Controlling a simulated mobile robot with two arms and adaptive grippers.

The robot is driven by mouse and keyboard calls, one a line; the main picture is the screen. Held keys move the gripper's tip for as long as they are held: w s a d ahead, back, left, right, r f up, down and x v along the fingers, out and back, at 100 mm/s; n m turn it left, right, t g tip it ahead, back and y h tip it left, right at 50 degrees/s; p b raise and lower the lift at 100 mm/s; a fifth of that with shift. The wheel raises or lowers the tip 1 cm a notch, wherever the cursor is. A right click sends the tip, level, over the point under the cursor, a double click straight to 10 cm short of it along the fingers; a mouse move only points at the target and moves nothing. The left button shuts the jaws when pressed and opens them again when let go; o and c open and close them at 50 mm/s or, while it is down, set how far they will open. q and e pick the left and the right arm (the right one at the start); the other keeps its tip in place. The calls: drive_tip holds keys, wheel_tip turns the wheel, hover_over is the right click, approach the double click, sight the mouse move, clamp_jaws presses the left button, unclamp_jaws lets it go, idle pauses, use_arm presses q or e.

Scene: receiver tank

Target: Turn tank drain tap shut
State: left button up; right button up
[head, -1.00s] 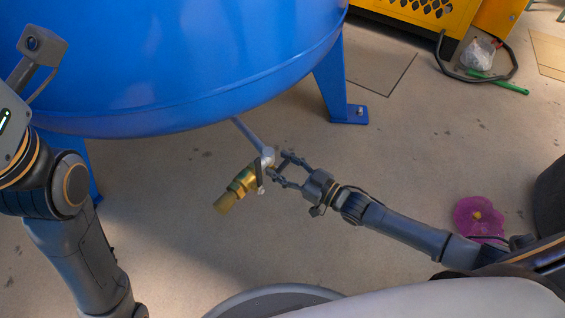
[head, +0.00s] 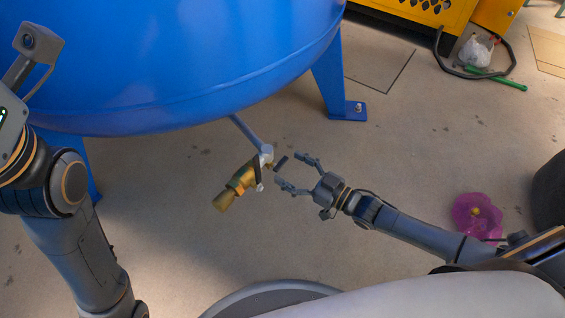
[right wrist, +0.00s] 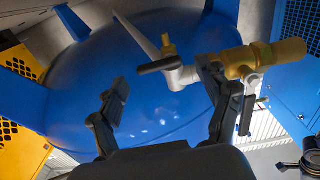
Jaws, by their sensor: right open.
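The brass drain tap (head: 238,187) hangs at the end of a grey pipe (head: 246,130) below the blue tank (head: 190,60). A dark flat piece (head: 258,172) stands against its body, and a short dark bar (head: 282,162) sticks out towards my right gripper (head: 288,170). That gripper is open and empty, its fingertips just right of the tap. In the right wrist view the tap (right wrist: 270,57) is at upper right, with a dark handle (right wrist: 160,65) between the spread fingers (right wrist: 163,80) and another dark bar (right wrist: 245,115) below the brass. Whether a finger touches is unclear. My left gripper is out of view.
A blue tank leg (head: 335,85) stands beyond my right gripper. A purple object (head: 477,215) lies on the floor at right. A yellow machine (head: 430,15), a black hose (head: 480,75) and a green-handled tool (head: 505,82) are at upper right. The floor around the tap is clear.

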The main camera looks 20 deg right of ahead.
drive_tip(key=v, duration=0.8)
drive_tip(key=shift+s+d, duration=0.15)
drive_tip(key=shift+s, duration=0.05)
